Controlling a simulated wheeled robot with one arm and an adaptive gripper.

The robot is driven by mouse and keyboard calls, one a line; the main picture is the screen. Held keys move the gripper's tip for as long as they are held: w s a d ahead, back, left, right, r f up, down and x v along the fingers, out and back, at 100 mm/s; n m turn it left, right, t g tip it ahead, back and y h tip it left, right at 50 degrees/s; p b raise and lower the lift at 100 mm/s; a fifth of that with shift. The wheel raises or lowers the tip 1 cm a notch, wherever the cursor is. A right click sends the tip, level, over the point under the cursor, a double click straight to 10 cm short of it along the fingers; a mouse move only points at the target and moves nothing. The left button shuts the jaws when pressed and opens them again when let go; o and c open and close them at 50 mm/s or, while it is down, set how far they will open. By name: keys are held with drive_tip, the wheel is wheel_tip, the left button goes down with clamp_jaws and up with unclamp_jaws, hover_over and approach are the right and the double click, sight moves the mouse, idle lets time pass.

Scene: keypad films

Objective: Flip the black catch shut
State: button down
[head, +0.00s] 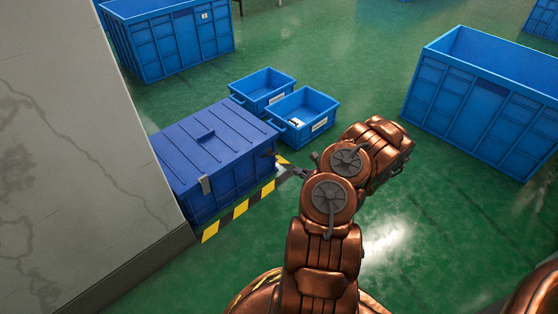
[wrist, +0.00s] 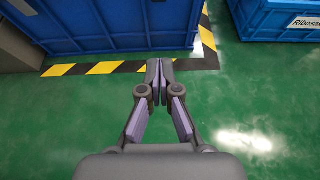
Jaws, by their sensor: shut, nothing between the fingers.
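A blue lidded box (head: 208,140) stands beside the wall, its lid down.
Yellow and black floor tape (head: 240,207) runs along the box's front. Two small open blue crates (head: 315,128) (head: 246,92) stand behind it, one holding a small white item. Large blue bins (head: 480,105) (head: 180,50) stand farther off. A grey wall (head: 70,150) closes the left.

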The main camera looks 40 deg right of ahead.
drive_tip(key=shift+w, duration=0.1)
drive_tip(key=b, duration=0.6)
approach(267, 153)
drive_tip(key=shift+w+d+f, duration=0.25)
drive_tip(key=shift+w+f, duration=0.3)
drive_tip(key=shift+f, duration=0.25)
drive_tip(key=shift+w+d+f, duration=0.25)
drive_tip(key=shift+w+f, duration=0.25)
drive_tip(key=shift+f, duration=0.3)
drive_tip(key=shift+w+d+f, duration=0.2)
drive_tip(key=shift+w+f, duration=0.35)
drive_tip(key=shift+f, duration=0.25)
drive_tip(key=shift+r+p, duration=0.1)
drive_tip(key=shift+p, duration=0.3)
